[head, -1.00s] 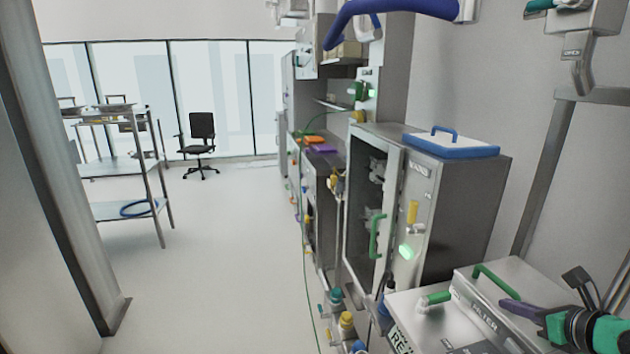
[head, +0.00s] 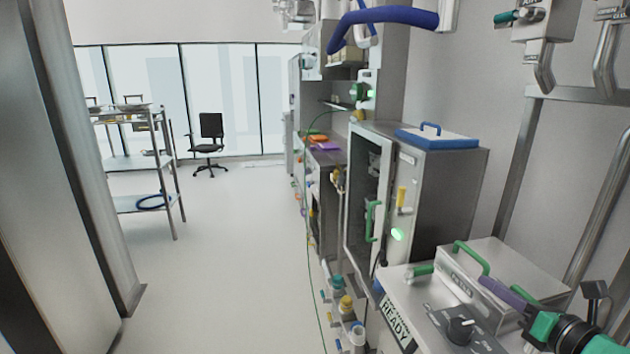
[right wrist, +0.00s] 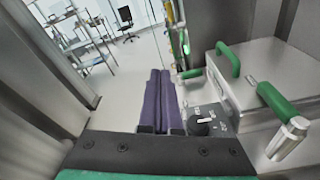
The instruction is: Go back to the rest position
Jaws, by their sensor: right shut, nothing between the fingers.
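My right gripper (head: 505,292) shows at the lower right of the head view, with purple fingers and a green and black wrist. It is shut and empty, in front of the steel filter box with green handles (head: 490,268). In the right wrist view the purple fingers (right wrist: 158,95) lie together, pointing away, with nothing between them. They appear beside a panel with a black knob (right wrist: 203,122). The knob also shows in the head view (head: 460,328). My left gripper is not in view.
A steel cabinet (head: 465,190) with a blue-edged lid stands beyond the panel. A grey pillar (head: 75,180) rises at the left. The floor (head: 225,260) between them is clear, with a shelf cart (head: 178,190) and a black chair (head: 210,135) farther back.

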